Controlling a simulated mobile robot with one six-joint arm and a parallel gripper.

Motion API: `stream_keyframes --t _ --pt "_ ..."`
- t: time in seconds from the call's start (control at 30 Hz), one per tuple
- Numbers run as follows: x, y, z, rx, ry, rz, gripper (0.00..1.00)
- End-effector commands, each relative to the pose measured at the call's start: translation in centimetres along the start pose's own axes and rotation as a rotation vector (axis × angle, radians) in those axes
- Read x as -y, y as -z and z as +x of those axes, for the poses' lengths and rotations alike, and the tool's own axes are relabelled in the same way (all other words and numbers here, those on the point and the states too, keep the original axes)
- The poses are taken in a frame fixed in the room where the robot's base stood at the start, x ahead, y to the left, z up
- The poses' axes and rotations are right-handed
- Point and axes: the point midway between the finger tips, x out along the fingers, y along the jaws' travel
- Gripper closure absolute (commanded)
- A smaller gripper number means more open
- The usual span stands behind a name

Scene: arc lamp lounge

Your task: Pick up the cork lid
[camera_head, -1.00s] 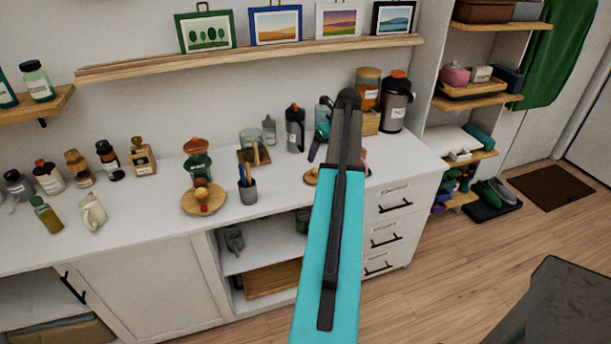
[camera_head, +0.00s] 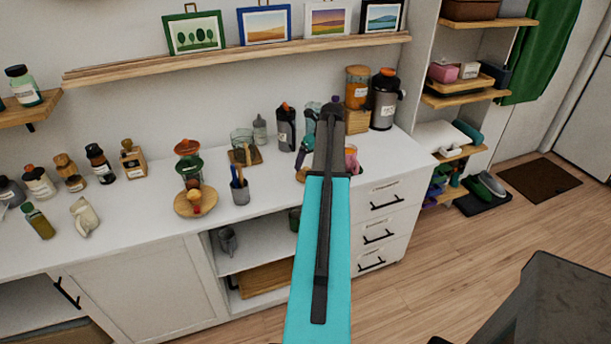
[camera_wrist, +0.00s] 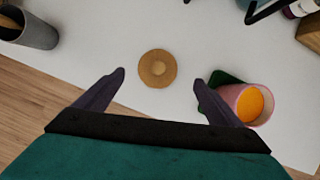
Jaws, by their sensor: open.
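The cork lid (camera_wrist: 157,68) is a round tan disc with a small raised centre, lying flat on the white counter in the wrist view. In the head view only its edge (camera_head: 302,174) shows beside my arm, which hides the rest. My gripper (camera_wrist: 159,78) is open and empty. In the wrist view its two dark fingers point towards the lid, one on each side of it in the picture, with clear gaps. I cannot tell how far above the counter the fingertips are.
A pink cup with orange contents (camera_wrist: 252,103) stands close to the right finger in the wrist view, on a dark green piece (camera_wrist: 222,79). A grey pen cup (camera_wrist: 32,33) stands at the left. The counter around the lid (camera_wrist: 100,40) is clear. Bottles stand farther back.

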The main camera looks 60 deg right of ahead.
Motion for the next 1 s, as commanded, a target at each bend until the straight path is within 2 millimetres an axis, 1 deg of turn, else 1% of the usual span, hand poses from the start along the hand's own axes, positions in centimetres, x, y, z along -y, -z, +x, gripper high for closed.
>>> stream_keyframes --t 0.1,0.23,0.37,0.77,0.87,1.0 --pt "0.0 -0.1 1.3 -0.002 -0.002 0.0 0.11" --pt "0.0 -0.1 2.2 0.0 0.0 -0.001 0.11" --pt "-0.1 -0.1 2.5 0.0 -0.001 -0.001 0.11" --pt "-0.2 -0.2 2.8 -0.001 -0.002 -0.002 0.11" --pt "-0.2 -0.3 3.2 -0.001 -0.002 -0.002 0.11" --pt "-0.4 -0.6 4.4 -0.002 -0.003 -0.002 0.11"
